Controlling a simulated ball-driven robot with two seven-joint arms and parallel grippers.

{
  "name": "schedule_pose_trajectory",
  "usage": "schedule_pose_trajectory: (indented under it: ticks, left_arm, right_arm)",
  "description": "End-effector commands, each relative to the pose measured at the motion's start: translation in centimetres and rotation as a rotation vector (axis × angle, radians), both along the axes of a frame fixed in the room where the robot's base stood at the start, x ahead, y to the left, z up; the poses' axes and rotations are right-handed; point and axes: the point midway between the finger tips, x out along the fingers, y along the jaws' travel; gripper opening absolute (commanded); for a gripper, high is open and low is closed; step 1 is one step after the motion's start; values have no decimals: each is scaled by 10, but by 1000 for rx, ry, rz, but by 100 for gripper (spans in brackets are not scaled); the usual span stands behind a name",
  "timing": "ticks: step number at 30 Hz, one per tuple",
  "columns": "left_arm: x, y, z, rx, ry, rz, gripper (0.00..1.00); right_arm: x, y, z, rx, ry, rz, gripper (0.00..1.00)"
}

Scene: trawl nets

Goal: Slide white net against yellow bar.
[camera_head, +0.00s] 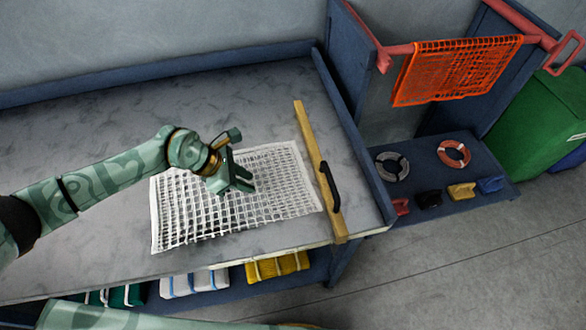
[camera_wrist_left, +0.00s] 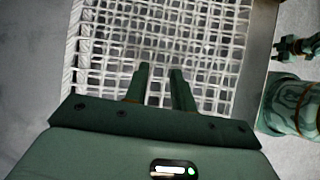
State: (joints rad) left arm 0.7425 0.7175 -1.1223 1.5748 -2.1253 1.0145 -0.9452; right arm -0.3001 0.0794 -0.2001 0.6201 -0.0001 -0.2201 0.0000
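The white net (camera_head: 275,165) lies flat on the grey table top, and its mesh fills the middle of the left wrist view (camera_wrist_left: 200,45). The yellow bar (camera_head: 318,160), with a black handle, lies to its right. The net's right edge runs close beside the bar; I cannot tell whether they touch. My left gripper (camera_head: 240,187) is over the middle of the net. In the left wrist view its two fingers (camera_wrist_left: 160,70) stand apart with only mesh between them. Whether the fingertips touch the net is unclear. Part of my other arm shows at that view's right edge, its gripper state unclear.
The table (camera_head: 90,120) has a raised blue rim (camera_head: 200,62) at the back and right. Folded white (camera_head: 195,282) and yellow (camera_head: 277,267) bundles sit on the shelf below. An orange net (camera_head: 455,70) hangs on a red rail at right. Bare table lies left of the net.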

Motion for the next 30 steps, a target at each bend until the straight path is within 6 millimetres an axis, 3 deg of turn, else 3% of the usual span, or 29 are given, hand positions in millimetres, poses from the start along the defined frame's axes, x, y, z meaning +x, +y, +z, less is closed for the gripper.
schedule_pose_trajectory:
  ticks: [8,11,14,24,30]
  left_arm:
    - [5,-19,0,-1,1,-1,25]
    - [5,-18,1,1,2,0,25]
    - [5,-18,10,0,-1,1,25]
    - [6,-18,70,-1,-4,0,25]
    - [6,-18,70,-1,0,1,25]
  right_arm:
    - [0,0,0,0,0,0,40]
    - [0,0,1,-1,-1,0,40]
    - [2,-1,8,0,-5,0,40]
    - [13,-1,54,-1,-30,0,40]
    - [13,-1,54,-1,-30,0,40]
